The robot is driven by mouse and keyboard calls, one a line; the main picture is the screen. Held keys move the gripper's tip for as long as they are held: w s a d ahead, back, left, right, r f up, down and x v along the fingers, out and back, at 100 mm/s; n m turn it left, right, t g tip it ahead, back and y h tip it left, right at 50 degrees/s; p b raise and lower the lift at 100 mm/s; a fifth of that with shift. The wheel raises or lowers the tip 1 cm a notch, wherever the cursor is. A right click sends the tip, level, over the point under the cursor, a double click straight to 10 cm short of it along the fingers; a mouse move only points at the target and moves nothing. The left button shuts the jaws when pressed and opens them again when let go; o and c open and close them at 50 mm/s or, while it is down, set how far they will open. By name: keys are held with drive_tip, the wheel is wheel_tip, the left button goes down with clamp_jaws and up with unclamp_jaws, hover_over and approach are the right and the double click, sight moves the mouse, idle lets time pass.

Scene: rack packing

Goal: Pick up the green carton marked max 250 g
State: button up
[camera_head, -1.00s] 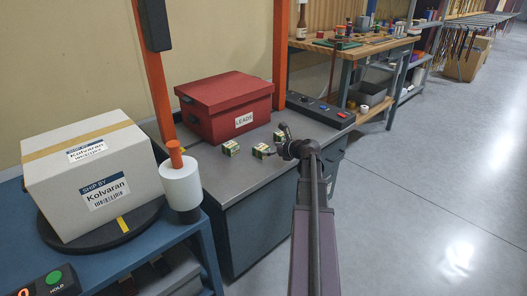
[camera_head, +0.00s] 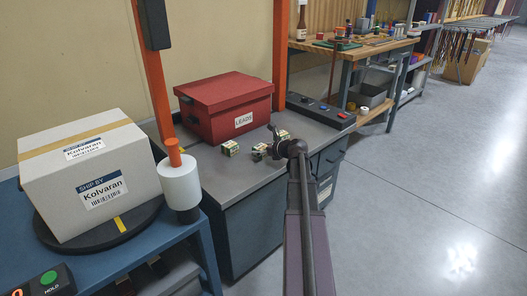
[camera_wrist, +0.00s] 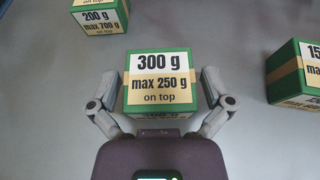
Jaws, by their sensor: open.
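The green carton (camera_wrist: 158,68) marked "300 g, max 250 g on top" is in the middle of the wrist view, its label facing up to the camera. My gripper (camera_wrist: 161,84) is open, with one finger on each side of this carton. Small gaps seem to show between the fingers and the carton sides; contact cannot be told. In the head view my gripper (camera_head: 275,144) is over the grey bench among small cartons and partly hides them. I cannot tell for sure there which carton is the marked one.
Another green carton (camera_wrist: 100,15), marked "200 g, max 700 g", lies at upper left of the wrist view. A third carton (camera_wrist: 294,75) is cut off at right. A red LEADS box (camera_head: 228,103) stands behind. A control strip (camera_head: 322,112) lies at the bench's right.

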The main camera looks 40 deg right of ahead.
sight(261, 147)
drive_tip(key=c, duration=1.2)
drive_tip(key=shift+r, duration=0.2)
wheel_tip(261, 147, up, 4)
drive_tip(key=p, duration=0.4)
drive_tip(key=shift+f, duration=0.15)
drive_tip(key=s, duration=0.5)
drive_tip(key=s+d, duration=0.1)
drive_tip(key=s, duration=0.4)
drive_tip(key=s+r+p, duration=0.1)
drive_tip(key=s, duration=0.5)
drive_tip(key=shift+d, duration=0.3)
